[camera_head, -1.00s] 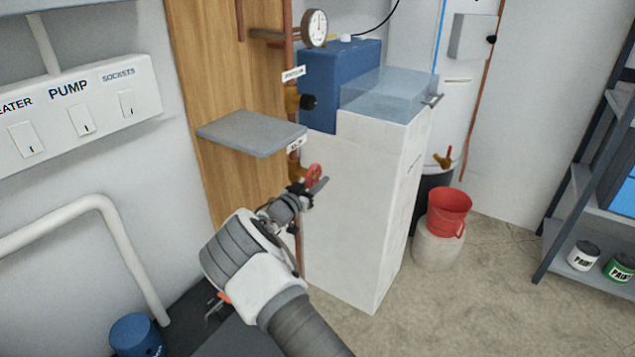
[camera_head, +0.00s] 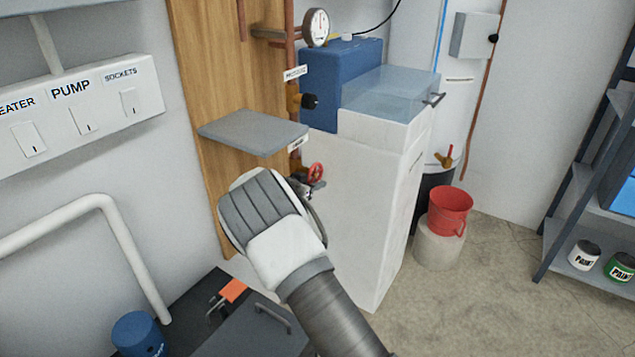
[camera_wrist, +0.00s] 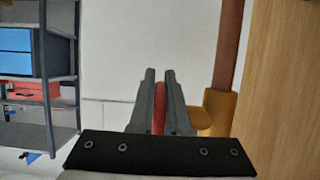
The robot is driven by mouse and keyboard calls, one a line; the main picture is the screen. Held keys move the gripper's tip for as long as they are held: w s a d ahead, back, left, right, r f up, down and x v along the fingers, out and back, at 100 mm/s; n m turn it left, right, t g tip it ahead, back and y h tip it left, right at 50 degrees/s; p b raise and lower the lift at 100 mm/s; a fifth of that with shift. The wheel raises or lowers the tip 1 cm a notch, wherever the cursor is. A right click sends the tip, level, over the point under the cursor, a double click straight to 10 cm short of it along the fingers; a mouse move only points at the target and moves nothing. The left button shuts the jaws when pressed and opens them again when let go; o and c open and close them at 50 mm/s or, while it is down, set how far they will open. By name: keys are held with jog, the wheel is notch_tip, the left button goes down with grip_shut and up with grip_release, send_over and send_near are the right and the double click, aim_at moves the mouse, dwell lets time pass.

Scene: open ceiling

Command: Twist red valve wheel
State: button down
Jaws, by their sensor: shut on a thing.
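The red valve wheel (camera_head: 315,172) sits low on the copper pipe, just under the front of the grey shelf. It also shows edge-on as a red strip in the wrist view (camera_wrist: 159,108). My gripper (camera_wrist: 160,100) is shut on the wheel, with one finger on each side of it. In the head view my wrist and forearm hide most of the gripper and the lower pipe. The brass valve body (camera_wrist: 218,112) stands just right of the fingers in the wrist view.
The grey shelf (camera_head: 252,131) juts out just above the wheel. A white cabinet (camera_head: 362,215) stands close on the right, with a clear lidded top and blue box (camera_head: 335,75). A dark case with a handle (camera_head: 255,330) lies below. Open floor is at right.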

jog(key=shift+f, duration=0.1)
jog(key=c, duration=0.9)
grip_release()
jog(key=p+v, duration=0.2)
jog(key=v, duration=1.5)
jog(key=shift+s+a+r+p, duration=0.1)
jog(key=shift+s+r+p, duration=0.05)
jog(key=shift+r+p, duration=0.2)
